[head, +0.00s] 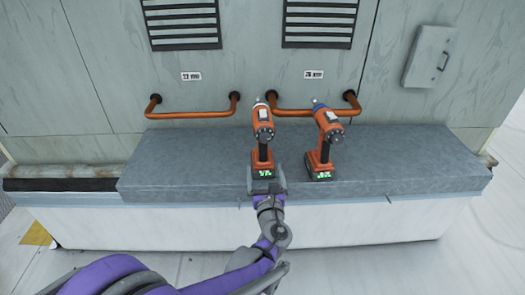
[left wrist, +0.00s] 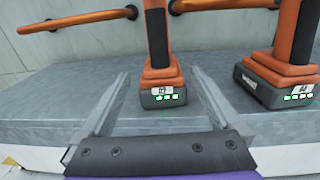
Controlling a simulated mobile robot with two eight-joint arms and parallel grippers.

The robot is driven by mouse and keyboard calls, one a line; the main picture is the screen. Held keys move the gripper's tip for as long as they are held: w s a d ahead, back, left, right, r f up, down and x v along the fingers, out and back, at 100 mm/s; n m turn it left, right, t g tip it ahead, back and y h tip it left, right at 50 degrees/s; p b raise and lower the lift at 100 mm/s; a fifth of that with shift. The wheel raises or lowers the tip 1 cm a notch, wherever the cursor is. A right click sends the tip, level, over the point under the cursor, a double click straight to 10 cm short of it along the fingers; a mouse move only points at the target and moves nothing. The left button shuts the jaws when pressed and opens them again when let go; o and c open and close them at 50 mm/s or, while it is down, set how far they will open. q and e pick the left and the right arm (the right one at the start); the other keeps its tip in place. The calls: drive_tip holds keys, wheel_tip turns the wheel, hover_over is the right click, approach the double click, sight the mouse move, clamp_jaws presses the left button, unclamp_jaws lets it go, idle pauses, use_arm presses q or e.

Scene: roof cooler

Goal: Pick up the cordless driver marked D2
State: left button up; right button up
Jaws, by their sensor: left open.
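Two orange and black cordless drivers stand upright on the grey ledge. The left driver (head: 263,135) also shows in the left wrist view (left wrist: 162,78); its battery label is too small to read surely. The right driver (head: 325,140) also shows in the left wrist view (left wrist: 285,70), and its label is also unclear. My left gripper (head: 266,172) is open and empty at the left driver's battery base. In the left wrist view its two fingers appear on either side of that base, with gaps on both sides. My right gripper is not in view.
The grey ledge (head: 420,160) is clear to the right and left of the drivers. Copper-coloured rails (head: 190,115) run along the wall behind, close to the driver heads. Vents, two small labels and a grey box (head: 430,57) are on the wall.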

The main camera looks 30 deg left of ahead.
sight(262, 155)
use_arm(q)
drive_tip(key=x, duration=0.8)
drive_tip(key=shift+w+a+f, duration=0.1)
drive_tip(key=shift+w+f, duration=0.2)
drive_tip(key=shift+f, duration=0.05)
clamp_jaws()
